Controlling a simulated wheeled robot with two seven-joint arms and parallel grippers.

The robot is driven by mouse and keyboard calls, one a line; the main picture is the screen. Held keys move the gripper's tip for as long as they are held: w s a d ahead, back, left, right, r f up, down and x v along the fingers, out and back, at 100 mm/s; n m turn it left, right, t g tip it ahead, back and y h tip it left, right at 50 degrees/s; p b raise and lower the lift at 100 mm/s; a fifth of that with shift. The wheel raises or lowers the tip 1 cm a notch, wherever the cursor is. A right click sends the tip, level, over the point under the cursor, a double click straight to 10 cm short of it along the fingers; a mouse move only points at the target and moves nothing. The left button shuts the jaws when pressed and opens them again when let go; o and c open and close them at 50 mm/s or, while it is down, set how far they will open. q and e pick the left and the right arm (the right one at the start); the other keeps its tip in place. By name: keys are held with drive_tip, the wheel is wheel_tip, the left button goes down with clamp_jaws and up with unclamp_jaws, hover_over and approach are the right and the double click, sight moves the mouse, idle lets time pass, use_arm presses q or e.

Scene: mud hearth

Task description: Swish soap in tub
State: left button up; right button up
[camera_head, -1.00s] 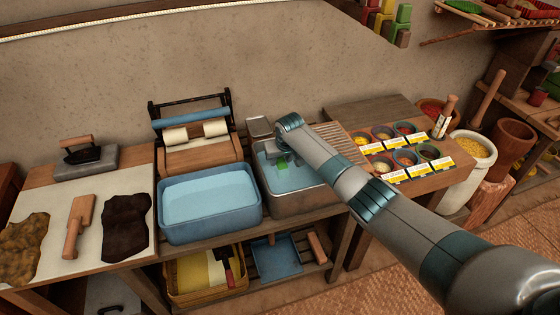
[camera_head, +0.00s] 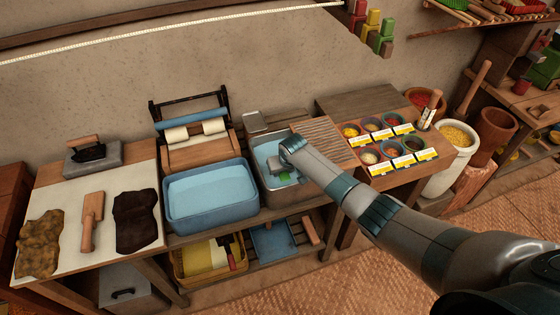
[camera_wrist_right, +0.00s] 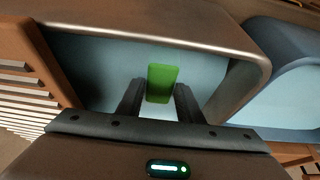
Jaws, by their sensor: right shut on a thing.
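The metal tub (camera_head: 290,198) with light blue water stands on the low bench, in the middle of the head view. My right gripper (camera_wrist_right: 158,100) is shut on a green bar of soap (camera_wrist_right: 161,80), which shows upright between its fingers in the right wrist view. In the head view my right wrist hangs over the tub and hides most of the gripper. A bit of green shows below it, within the tub's rim. I cannot tell how deep the soap is in the water. My left gripper is not in view.
A blue basin (camera_head: 212,208) of water stands close on the left of the tub. A ribbed wooden board (camera_head: 325,145) lies on its right, then small labelled bowls (camera_head: 390,147). A roller wringer (camera_head: 195,135) stands behind the basin. The wall is close behind.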

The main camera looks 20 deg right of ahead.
drive_tip(key=shift+s+r+p, duration=0.1)
drive_tip(key=shift+s+p, duration=0.25)
drive_tip(key=shift+s, duration=0.3)
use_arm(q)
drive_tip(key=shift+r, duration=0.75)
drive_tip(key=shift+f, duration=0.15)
use_arm(e)
drive_tip(key=shift+w, duration=0.15)
